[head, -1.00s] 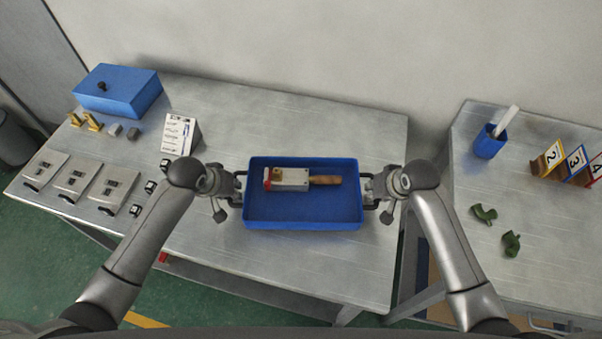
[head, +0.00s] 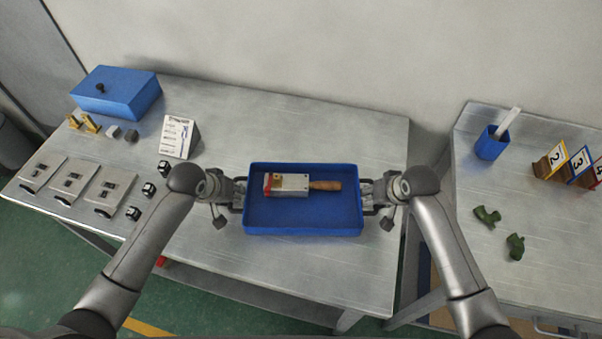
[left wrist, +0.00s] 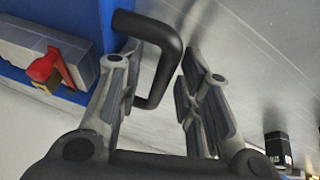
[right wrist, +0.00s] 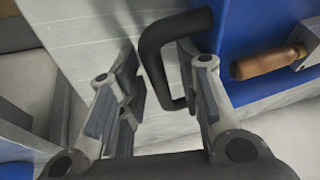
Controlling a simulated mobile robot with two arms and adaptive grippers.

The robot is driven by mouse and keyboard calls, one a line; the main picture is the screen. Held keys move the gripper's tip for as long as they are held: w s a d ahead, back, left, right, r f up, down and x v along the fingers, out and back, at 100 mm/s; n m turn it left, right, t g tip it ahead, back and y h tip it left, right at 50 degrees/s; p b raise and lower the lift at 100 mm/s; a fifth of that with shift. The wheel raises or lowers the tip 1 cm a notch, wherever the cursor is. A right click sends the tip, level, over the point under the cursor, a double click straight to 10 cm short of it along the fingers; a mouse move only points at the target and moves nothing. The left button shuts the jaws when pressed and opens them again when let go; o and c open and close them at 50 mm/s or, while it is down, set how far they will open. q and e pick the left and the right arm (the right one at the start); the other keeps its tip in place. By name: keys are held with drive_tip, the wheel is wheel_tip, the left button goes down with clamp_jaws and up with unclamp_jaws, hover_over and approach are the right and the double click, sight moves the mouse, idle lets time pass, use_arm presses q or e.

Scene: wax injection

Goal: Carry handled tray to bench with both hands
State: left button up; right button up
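The blue handled tray (head: 300,218) is on the metal bench, with a black handle at each end. In it lies a grey metal block (head: 291,184) with a red part and a wooden handle. My left gripper (head: 238,192) is at the tray's left handle; in the left wrist view its fingers stand apart, one inside the handle loop (left wrist: 170,75) and one outside. My right gripper (head: 368,192) is at the right handle; in the right wrist view its fingers are also apart on either side of that handle (right wrist: 155,65). Neither pair appears closed on its handle.
A blue lidded box (head: 116,93), a card stand (head: 178,137) and several grey devices (head: 67,181) occupy the bench's left part. A second bench at the right holds a blue cup (head: 491,143), numbered holders (head: 552,160) and green parts (head: 487,215). A gap separates the benches.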

drive_tip(key=shift+s+d+r, duration=0.1)
drive_tip(key=shift+s+r, duration=0.1)
drive_tip(key=shift+r, duration=0.35)
use_arm(q)
drive_tip(key=v, duration=1.2)
use_arm(e)
drive_tip(key=v, duration=1.1)
use_arm(q)
drive_tip(key=shift+f, duration=0.1)
use_arm(e)
drive_tip(key=shift+f, duration=0.15)
